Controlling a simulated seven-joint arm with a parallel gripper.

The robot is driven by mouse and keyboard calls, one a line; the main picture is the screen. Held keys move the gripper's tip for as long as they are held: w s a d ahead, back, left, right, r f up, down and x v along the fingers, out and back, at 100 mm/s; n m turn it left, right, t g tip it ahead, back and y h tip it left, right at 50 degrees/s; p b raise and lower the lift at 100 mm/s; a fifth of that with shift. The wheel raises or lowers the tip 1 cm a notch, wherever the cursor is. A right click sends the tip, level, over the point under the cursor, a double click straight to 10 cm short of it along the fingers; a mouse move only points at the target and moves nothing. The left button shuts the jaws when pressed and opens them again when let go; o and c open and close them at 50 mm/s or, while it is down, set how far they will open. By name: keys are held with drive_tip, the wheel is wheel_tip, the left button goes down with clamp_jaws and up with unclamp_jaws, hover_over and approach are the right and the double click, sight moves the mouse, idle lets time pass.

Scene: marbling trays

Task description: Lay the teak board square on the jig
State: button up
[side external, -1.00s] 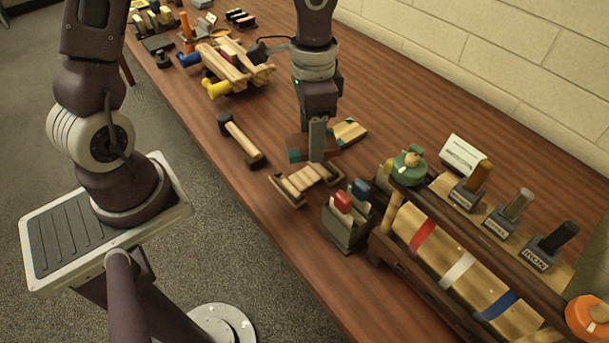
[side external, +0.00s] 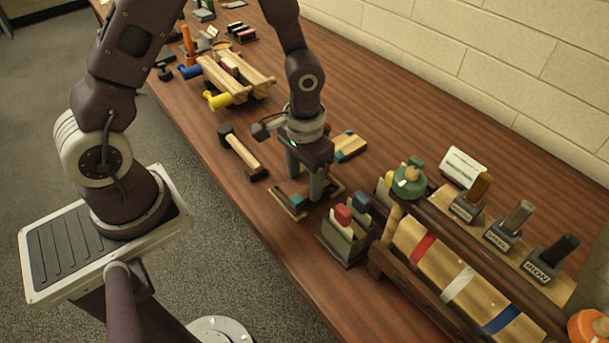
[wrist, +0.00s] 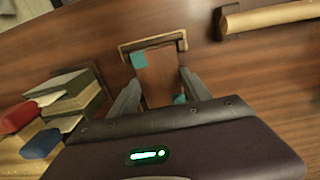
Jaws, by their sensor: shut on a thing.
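The teak board (wrist: 158,78) is a brown slab with teal corner patches, held between the two fingers of my gripper (wrist: 160,92) in the wrist view. My gripper (side external: 304,184) is over the jig (side external: 286,205) in the side view, its fingers pointing down. The jig (wrist: 152,43) shows a pale and dark raised edge just beyond the board's far end, and the two look roughly parallel. My fingers and wrist hide much of the board and jig. I cannot tell whether the board rests fully on the jig.
A caddy with red and blue tops (side external: 346,225) stands close to the right of the jig. A mallet (side external: 241,150) lies to the left. A pale block with teal parts (side external: 350,145) lies behind. A long roller stand (side external: 440,265) fills the right. Bare table lies in front.

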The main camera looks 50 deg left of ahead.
sight(304, 184)
drive_tip(key=o, duration=1.5)
drive_tip(key=shift+f, duration=0.1)
wheel_tip(304, 184, up, 12)
drive_tip(key=r, duration=0.1)
drive_tip(key=s+a+r+t, duration=0.2)
drive_tip(key=s+r+t, duration=0.3)
drive_tip(key=s+r, duration=0.7)
drive_tip(key=s, duration=0.3)
drive_tip(key=shift+s+a+r+t, duration=0.15)
drive_tip(key=shift+s+r+t, duration=0.05)
drive_tip(key=shift+r+t, duration=0.1)
